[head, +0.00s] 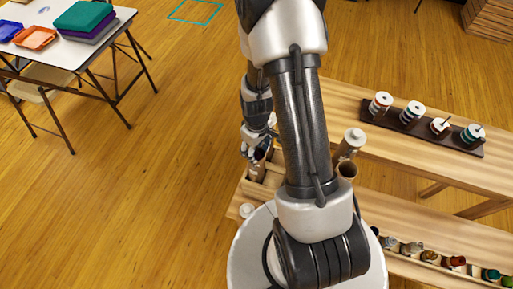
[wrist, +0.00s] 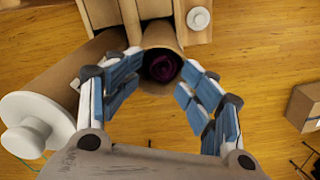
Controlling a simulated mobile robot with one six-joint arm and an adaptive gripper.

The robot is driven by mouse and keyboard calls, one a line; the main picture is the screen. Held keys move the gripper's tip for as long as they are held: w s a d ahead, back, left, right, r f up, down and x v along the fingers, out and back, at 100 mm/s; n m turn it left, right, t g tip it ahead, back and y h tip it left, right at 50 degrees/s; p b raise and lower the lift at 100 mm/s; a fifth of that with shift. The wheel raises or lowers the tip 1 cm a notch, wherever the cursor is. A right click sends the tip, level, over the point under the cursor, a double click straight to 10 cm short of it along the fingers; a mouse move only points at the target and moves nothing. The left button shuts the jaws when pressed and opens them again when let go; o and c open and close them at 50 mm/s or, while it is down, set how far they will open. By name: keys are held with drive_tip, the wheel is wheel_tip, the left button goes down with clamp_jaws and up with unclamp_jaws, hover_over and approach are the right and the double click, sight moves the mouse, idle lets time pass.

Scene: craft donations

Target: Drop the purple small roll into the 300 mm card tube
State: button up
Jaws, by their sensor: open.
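The purple small roll (wrist: 162,66) shows as a dark purple spiral inside the round mouth of a brown card tube (wrist: 160,88); how deep it sits is hard to tell. I cannot read any length on the tube. My gripper (wrist: 160,72) is open, its blue-padded fingers apart on either side of the tube mouth, with nothing between the pads but the tube and roll beyond. In the head view my gripper (head: 250,148) is small, above a brown tube (head: 259,167) in the wooden rack. My own arm hides part of the rack.
A wider tube with a white cap (wrist: 38,122) lies close on the left in the wrist view. A white-capped tube (head: 352,138) and an open tube (head: 346,170) stand right of my arm. Spools stand on a dark rack (head: 410,122). A table (head: 65,50) holds trays.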

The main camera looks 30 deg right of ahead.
idle(0.3)
wheel_tip(320, 180, up, 12)
idle(0.5)
idle(0.5)
drive_tip(key=s+a+r+m+t, duration=0.1)
drive_tip(key=s+a+r, duration=0.15)
drive_tip(key=r, duration=0.45)
drive_tip(key=s+a+r+t, duration=0.1)
drive_tip(key=a+r, duration=0.2)
drive_tip(key=r, duration=0.4)
drive_tip(key=s+a+r+m+t, duration=0.2)
drive_tip(key=s+a+r, duration=0.3)
drive_tip(key=s+r, duration=0.3)
drive_tip(key=shift+s+a+r+t, duration=0.15)
drive_tip(key=shift+s+r+t, duration=0.15)
drive_tip(key=shift+s, duration=0.65)
drive_tip(key=shift+c, duration=0.2)
